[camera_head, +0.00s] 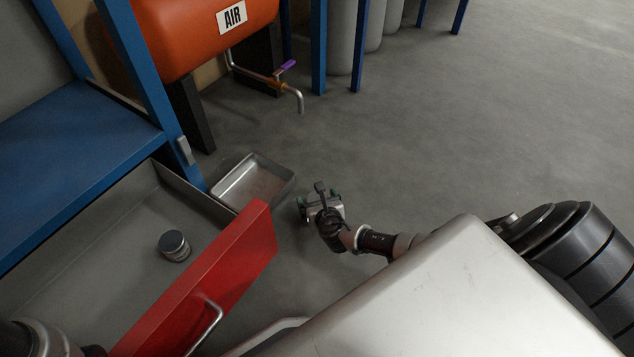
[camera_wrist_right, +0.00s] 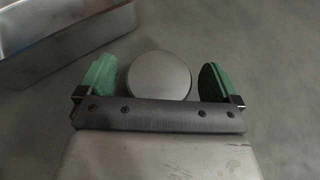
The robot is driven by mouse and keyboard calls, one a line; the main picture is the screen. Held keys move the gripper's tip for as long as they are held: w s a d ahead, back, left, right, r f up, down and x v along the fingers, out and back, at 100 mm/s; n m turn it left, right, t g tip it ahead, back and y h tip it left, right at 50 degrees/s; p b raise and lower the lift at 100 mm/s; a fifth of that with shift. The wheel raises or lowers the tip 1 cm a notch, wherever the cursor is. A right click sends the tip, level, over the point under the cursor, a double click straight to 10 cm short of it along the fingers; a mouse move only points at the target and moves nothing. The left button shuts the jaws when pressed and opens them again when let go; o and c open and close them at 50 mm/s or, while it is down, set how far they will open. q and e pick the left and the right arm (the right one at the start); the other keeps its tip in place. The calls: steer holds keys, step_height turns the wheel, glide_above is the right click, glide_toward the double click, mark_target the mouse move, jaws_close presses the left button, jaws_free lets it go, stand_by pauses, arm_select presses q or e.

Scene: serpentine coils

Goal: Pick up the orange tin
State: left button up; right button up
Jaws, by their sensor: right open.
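No orange tin can be made out by colour. My right gripper (camera_head: 320,201) is low over the floor, right of the metal tray. In the right wrist view, a round grey lid-like top (camera_wrist_right: 158,75) lies between the open green fingertips, with gaps on both sides. Its side and colour are hidden from above, and I cannot make it out in the head view.
The open drawer (camera_head: 100,245) has a red front (camera_head: 215,280) with a metal handle. A shallow metal tray (camera_head: 252,181) sits on the floor beside it and shows in the wrist view (camera_wrist_right: 60,40). An orange air tank (camera_head: 185,35) with a tap stands behind. Floor to the right is clear.

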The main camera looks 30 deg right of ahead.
steer(key=shift+w, duration=0.15)
steer(key=c, duration=1.1)
